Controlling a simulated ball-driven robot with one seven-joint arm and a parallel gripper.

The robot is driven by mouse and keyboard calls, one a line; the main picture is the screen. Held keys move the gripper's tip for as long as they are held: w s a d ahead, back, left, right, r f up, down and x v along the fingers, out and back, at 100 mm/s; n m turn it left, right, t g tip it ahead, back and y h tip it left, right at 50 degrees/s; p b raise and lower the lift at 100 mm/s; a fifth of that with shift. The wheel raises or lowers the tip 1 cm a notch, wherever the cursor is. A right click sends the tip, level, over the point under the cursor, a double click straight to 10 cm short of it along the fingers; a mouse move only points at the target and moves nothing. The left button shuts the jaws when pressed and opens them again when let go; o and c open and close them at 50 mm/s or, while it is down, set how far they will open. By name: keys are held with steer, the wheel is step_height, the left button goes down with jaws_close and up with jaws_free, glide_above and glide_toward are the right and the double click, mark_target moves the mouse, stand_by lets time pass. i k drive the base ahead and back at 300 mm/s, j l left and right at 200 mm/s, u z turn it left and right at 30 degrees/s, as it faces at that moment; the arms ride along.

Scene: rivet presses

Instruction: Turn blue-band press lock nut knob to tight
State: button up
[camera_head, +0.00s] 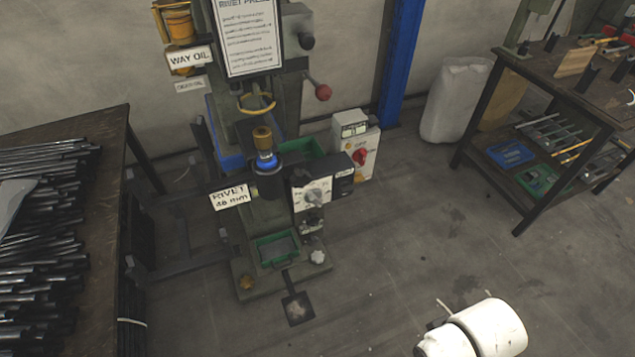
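The rivet press (258,205) stands upright against the back wall, left of centre. A bright blue band (266,160) rings its spindle, just below a brass-coloured cap (262,138). A pale lobed knob (318,257) sits low at the right of the base. I cannot tell which of these is the lock nut knob, or its setting. White rounded parts of my arm (485,332) show at the bottom right, well apart from the press; my gripper is not in view.
A switch box with a red knob (360,157) stands right of the press. A bench of dark rods (112,190) is at the left. A blue post (400,65) and a tool table (470,120) are at the right. The floor (400,250) between is clear.

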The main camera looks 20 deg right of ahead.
mark_target(344, 188)
steer(key=i+l+u, duration=0.1)
steer(key=u, duration=0.25)
steer(key=l+u, duration=0.2)
steer(key=u, duration=0.15)
steer(key=i+l+u, duration=0.1)
steer(key=l+u, duration=0.25)
steer(key=j, duration=0.1)
